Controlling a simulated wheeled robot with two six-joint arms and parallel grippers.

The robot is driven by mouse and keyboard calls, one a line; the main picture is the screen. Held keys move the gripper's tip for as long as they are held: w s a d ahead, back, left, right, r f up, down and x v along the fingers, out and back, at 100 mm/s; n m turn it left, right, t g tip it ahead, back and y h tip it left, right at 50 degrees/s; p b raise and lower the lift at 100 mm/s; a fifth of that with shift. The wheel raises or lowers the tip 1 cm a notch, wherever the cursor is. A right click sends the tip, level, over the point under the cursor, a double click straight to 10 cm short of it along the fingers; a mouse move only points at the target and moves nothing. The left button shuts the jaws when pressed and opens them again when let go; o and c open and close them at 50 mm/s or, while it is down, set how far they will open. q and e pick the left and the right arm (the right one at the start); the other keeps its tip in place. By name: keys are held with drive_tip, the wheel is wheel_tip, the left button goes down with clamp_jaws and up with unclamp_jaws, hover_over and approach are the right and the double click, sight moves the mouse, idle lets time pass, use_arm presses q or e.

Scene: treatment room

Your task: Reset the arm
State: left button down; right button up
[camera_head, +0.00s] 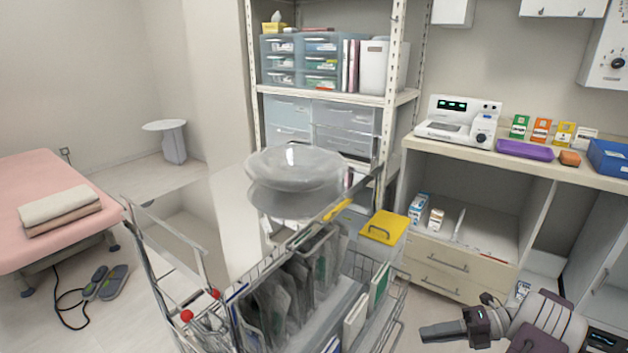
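My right arm comes in at the lower right corner, with grey and dark links. My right gripper (440,332) points left, low in front of the drawer cabinet. Its fingers show as one dark block, seen from the side, and I cannot make out a gap between them. No object shows at its tip. My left arm and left gripper are not in view.
A wire cart (395,318) with folders and a clear domed bowl (295,168) stands in the middle, left of my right gripper. A counter (520,163) holds a white device (458,120), a purple tray (525,149) and small boxes. A pink bed (50,190) is at left.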

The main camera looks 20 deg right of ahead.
drive_tip(key=w+a+r+n+g+h, duration=0.1)
drive_tip(key=a+r+n+g, duration=0.25)
drive_tip(key=a, duration=0.55)
drive_tip(key=w+a+r+n+g+h, duration=0.2)
drive_tip(key=a+n+g, duration=0.25)
drive_tip(key=a, duration=0.45)
drive_tip(key=s+a+n+h, duration=0.4)
drive_tip(key=s+a+n, duration=0.2)
drive_tip(key=a+n, duration=0.25)
drive_tip(key=s+d+f+n+t+h, duration=0.25)
drive_tip(key=s+f+n+h, duration=0.4)
drive_tip(key=n, duration=1.05)
drive_tip(key=w+d+r+n+p, duration=0.1)
drive_tip(key=r+n+p, duration=0.1)
drive_tip(key=r+p, duration=1.3)
drive_tip(key=w+r+n+t+p, duration=0.1)
drive_tip(key=w+r+n+p, duration=0.1)
drive_tip(key=r+p, duration=1.3)
drive_tip(key=shift+d+n+y, duration=0.35)
drive_tip(key=shift+n, duration=0.1)
